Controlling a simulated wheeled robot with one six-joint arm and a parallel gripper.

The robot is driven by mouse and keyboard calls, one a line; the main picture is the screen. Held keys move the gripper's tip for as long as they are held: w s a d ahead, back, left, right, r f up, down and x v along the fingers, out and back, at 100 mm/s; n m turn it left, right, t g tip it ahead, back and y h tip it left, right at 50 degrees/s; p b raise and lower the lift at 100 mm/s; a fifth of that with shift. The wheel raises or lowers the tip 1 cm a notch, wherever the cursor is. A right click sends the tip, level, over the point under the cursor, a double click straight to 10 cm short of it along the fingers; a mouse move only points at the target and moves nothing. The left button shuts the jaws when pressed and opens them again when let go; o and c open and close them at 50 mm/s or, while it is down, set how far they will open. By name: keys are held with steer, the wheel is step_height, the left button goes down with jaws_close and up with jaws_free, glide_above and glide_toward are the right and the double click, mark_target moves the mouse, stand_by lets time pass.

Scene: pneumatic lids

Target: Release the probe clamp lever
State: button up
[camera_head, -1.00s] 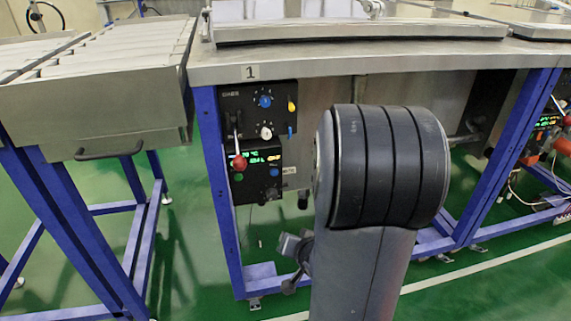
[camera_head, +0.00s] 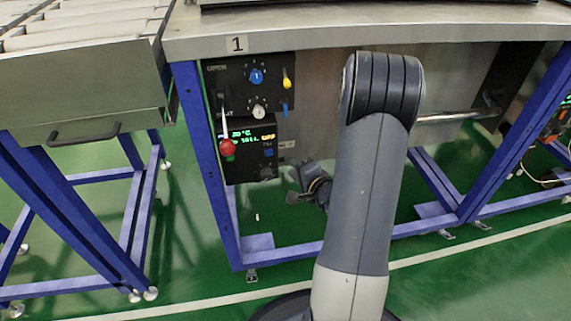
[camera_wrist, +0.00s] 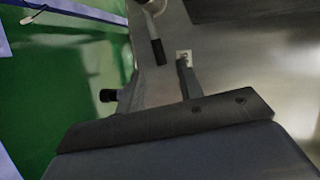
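The black control panel (camera_head: 232,77) hangs under the steel bench, below the "1" label. A lever with a red ball (camera_head: 228,147) hangs down on its left side, and a yellow lever (camera_head: 287,83) and a blue lever (camera_head: 285,109) are on its right. I cannot tell which lever is the probe clamp lever. My gripper (camera_head: 294,190) is below and right of the panel, apart from it, partly hidden by my arm. Its finger opening does not show clearly. The wrist view shows a lever with a black handle (camera_wrist: 158,50) and a black knob (camera_wrist: 108,95).
A lower display unit (camera_head: 250,155) has lit green digits. Blue bench legs (camera_head: 205,160) stand left of the panel, and another blue frame with a steel conveyor (camera_head: 80,85) is at far left. Green floor (camera_head: 195,230) is clear between them.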

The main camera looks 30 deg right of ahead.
steer(key=b+x, duration=0.1)
steer(key=x, duration=0.4)
jaws_close()
stand_by(0.3)
